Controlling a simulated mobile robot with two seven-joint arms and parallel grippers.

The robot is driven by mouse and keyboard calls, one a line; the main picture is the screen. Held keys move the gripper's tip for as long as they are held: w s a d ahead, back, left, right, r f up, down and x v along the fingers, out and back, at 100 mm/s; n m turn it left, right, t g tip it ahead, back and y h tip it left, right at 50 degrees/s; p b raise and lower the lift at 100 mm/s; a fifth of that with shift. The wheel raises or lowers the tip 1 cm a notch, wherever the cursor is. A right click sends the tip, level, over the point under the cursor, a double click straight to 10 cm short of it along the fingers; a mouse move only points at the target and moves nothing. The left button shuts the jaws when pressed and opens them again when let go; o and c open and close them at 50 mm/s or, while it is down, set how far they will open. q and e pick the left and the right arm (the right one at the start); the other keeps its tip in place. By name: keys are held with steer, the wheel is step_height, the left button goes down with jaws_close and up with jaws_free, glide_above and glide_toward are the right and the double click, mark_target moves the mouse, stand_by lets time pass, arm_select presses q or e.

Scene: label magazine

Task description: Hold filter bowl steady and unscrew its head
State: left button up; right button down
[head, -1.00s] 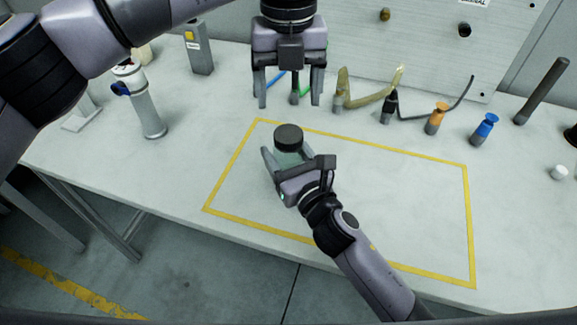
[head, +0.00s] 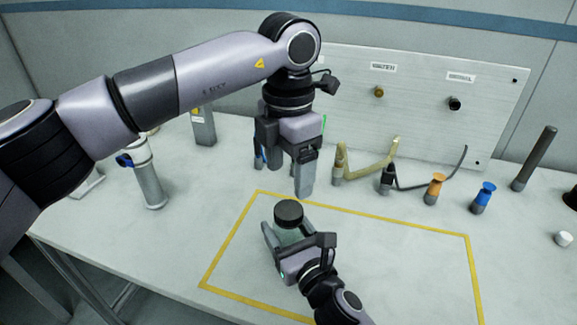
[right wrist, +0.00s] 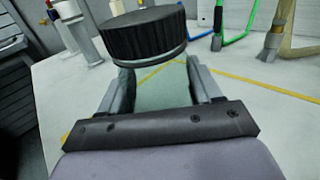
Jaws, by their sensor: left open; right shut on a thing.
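The filter bowl (right wrist: 160,90) is a pale green see-through cylinder standing upright inside the yellow outline on the bench. Its dark ribbed head (head: 289,213) sits on top; it also shows large in the right wrist view (right wrist: 143,36). My right gripper (head: 285,240) is shut on the bowl, below the head, with a finger on each side. My left gripper (head: 285,178) points down, open and empty, above and behind the head, apart from it. Its far finger is partly hidden.
A yellow tape outline (head: 350,220) marks mostly clear bench around the bowl. Behind stand a yellow hose (head: 370,165), a black hose (head: 430,184), an orange fitting (head: 434,188) and a blue fitting (head: 483,197). A grey-white cylinder (head: 149,180) stands at the left. A panel (head: 420,120) rises behind.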

mark_target(289, 209)
arm_select(q)
steer(key=m, duration=0.7)
steer(key=shift+m, duration=0.4)
steer(key=m, duration=1)
steer(key=shift+m, duration=0.4)
steer(key=m, duration=0.2)
steer(key=shift+m, duration=0.4)
steer(key=m, duration=0.6)
steer(key=shift+m, duration=0.3)
steer(key=shift+f, duration=4)
